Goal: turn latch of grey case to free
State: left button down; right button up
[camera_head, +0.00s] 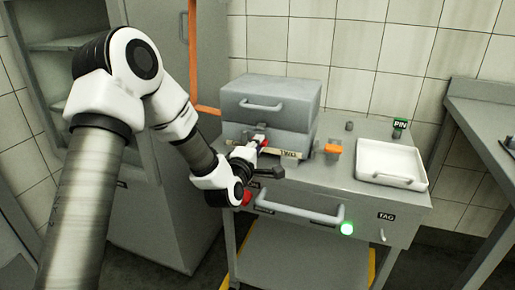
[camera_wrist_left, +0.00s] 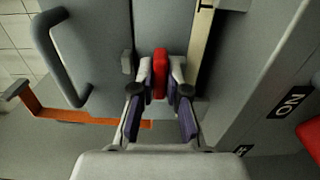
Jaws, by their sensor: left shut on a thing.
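The grey case (camera_head: 268,104) stands at the back of the grey bench and has a handle on its upper front. Its red latch (camera_wrist_left: 160,72) sits on the front face. My left gripper (camera_wrist_left: 160,80) is shut on this latch, one finger on each side. In the head view the left gripper (camera_head: 261,144) reaches the case front from the left, and little of the latch shows. The case handle (camera_wrist_left: 62,62) is at the upper left of the wrist view. My right gripper is in neither view.
A white tray (camera_head: 412,181) lies on the bench's right side. A tall grey cabinet (camera_head: 160,210) stands to the left.

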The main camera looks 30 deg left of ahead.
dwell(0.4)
pick_arm(q)
jog(key=c, duration=1.2)
grip_release()
jog(key=shift+o, duration=0.2)
jog(key=v, duration=0.7)
jog(key=shift+s, duration=0.25)
jog(key=shift+f, duration=0.15)
